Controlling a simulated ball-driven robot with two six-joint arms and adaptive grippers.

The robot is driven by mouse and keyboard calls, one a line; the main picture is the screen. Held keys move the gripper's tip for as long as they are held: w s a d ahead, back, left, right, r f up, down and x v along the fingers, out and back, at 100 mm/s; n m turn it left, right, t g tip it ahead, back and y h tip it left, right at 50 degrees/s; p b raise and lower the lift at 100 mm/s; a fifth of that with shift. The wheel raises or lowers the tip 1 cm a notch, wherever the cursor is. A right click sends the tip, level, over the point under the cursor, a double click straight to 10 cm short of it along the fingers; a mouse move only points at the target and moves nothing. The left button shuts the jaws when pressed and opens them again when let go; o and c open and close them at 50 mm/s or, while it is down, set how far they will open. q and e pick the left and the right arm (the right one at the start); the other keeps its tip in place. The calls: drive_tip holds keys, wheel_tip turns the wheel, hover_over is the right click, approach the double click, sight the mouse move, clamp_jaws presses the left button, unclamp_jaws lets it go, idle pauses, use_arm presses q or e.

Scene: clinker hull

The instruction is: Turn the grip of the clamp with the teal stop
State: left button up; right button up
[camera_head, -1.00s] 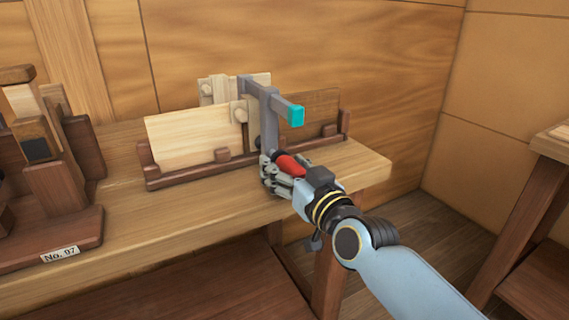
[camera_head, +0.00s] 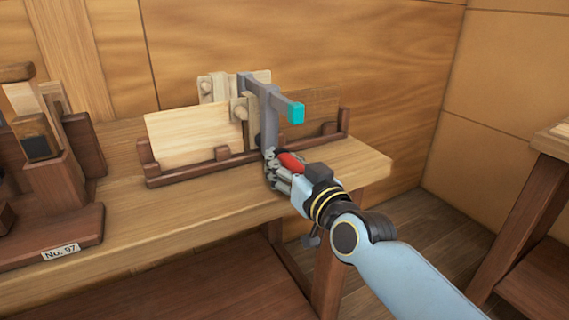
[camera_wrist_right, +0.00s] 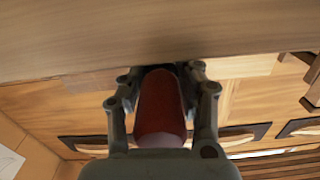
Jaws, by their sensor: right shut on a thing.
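The clamp (camera_head: 262,85) is a grey metal bar clamp on the wooden boards at the bench's back. A teal stop (camera_head: 296,113) caps the end of its bar. Its red grip (camera_head: 291,161) points toward me below the bar. My right gripper (camera_head: 278,172) is shut on the red grip, with fingers on both sides. The right wrist view shows the red grip (camera_wrist_right: 160,105) between the gripper's fingers (camera_wrist_right: 160,92); the clamp's bar and stop do not show there. My left gripper is not in view.
Pale boards (camera_head: 195,133) stand in a dark wooden rack (camera_head: 200,172) on the bench (camera_head: 180,210). A dark wooden stand with a label (camera_head: 61,252) is at the left. Another table (camera_head: 540,200) is at the right. The bench front is clear.

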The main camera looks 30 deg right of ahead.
drive_tip(key=shift+m, duration=0.4)
drive_tip(key=m, duration=0.3)
drive_tip(key=shift+m, duration=0.3)
drive_tip(key=shift+a+r+m+y+b, duration=0.1)
drive_tip(key=shift+m+y+b, duration=0.2)
drive_tip(key=shift+m, duration=1.6)
drive_tip(key=o, duration=1.2)
drive_tip(key=shift+s, duration=0.1)
drive_tip(key=s, duration=0.7)
drive_tip(key=shift+s+d, duration=0.15)
drive_tip(key=shift+d, duration=0.05)
